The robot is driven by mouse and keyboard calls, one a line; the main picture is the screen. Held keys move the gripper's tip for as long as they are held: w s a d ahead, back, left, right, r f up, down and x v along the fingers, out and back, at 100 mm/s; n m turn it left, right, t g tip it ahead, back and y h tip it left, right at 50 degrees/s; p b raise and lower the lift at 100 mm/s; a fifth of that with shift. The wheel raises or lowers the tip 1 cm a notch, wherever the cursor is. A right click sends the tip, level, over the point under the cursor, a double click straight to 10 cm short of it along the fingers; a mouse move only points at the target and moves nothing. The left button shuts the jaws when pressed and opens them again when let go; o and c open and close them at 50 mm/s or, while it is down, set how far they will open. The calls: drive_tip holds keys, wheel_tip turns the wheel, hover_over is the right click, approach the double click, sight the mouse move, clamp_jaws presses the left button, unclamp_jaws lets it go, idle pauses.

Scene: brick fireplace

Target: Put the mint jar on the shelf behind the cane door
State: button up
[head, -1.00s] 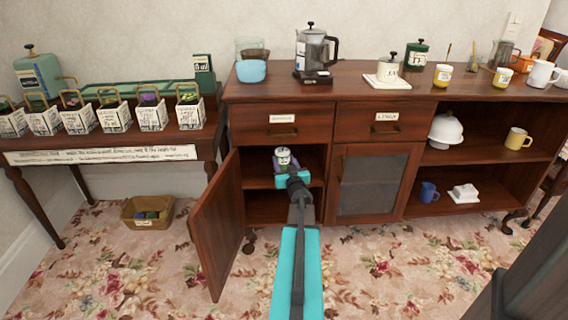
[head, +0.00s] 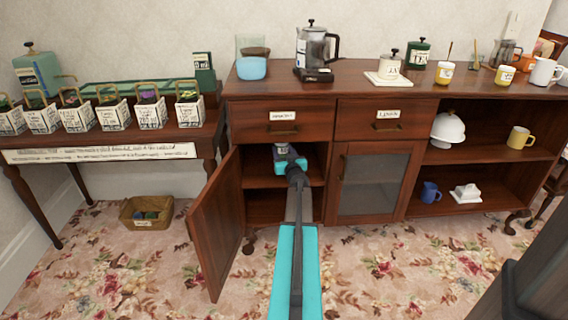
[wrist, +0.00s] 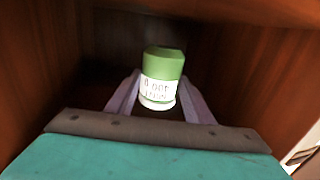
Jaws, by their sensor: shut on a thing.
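The jar (wrist: 162,72) has a green top and a white label; I cannot read its label clearly. My gripper (wrist: 158,98) is shut on it, one finger on each side, and holds it upright. In the head view my gripper (head: 287,160) reaches into the upper space of the left cabinet compartment, above the shelf (head: 257,181). The jar shows there only in part (head: 281,148). I cannot tell whether its base touches the shelf.
A closed door (head: 372,183) with a greyish panel is right of the opening. Drawers (head: 281,124) lie just above it. Dark wooden walls surround the jar in the wrist view. Open shelves at the right hold a white domed dish (head: 447,130) and mugs.

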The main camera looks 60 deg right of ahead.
drive_tip(key=shift+f, duration=0.25)
wheel_tip(320, 180, down, 4)
drive_tip(key=shift+f+b, duration=0.1)
drive_tip(key=shift+b, duration=1.1)
drive_tip(key=shift+w+d+f+b, duration=0.1)
drive_tip(key=shift+d+f+b, duration=0.05)
drive_tip(key=shift+f+b, duration=0.25)
drive_tip(key=o, duration=1.5)
drive_tip(key=shift+f, duration=0.15)
drive_tip(key=shift+r, duration=0.2)
drive_tip(key=p+v, duration=0.2)
drive_tip(key=v, duration=1)
drive_tip(key=shift+p, duration=0.4)
